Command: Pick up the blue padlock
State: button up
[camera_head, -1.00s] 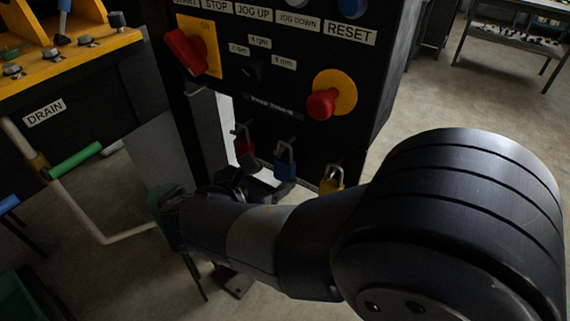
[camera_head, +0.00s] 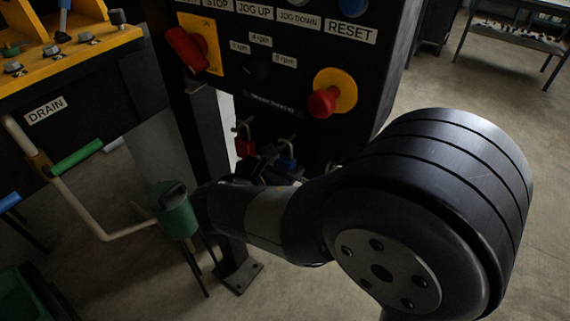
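The blue padlock (camera_head: 287,163) hangs at the lower part of the black control panel, just right of the red padlock (camera_head: 245,146). Only its upper part shows; my arm covers the rest. My gripper (camera_head: 268,166) is a dark shape right at the blue padlock, largely hidden behind my own arm. I cannot tell whether its fingers touch the padlock, or whether they are open or shut. The yellow padlock is hidden behind my arm.
The panel above carries a red knob on a yellow disc (camera_head: 334,92), a red rotary switch (camera_head: 186,51) and labelled buttons. Pipes with a green-handled part (camera_head: 77,158) lie further left. Open floor shows at right.

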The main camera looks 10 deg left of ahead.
jog(key=c, duration=0.5)
jog(key=shift+r, duration=0.15)
jog(key=shift+r, duration=0.25)
jog(key=s+a, duration=0.3)
jog(key=s, duration=0.5)
jog(key=s+a+b, duration=0.1)
jog(key=s+a, duration=0.3)
jog(key=s, duration=0.4)
jog(key=shift+s+r, duration=0.35)
jog(key=shift+r, duration=0.25)
jog(key=shift+r+p, duration=0.65)
jog(key=shift+p, duration=0.25)
jog(key=s+a+p, duration=0.2)
jog(key=s+p, duration=0.1)
jog(key=s, duration=0.4)
jog(key=shift+a+r, duration=0.15)
jog(key=shift+a, duration=0.2)
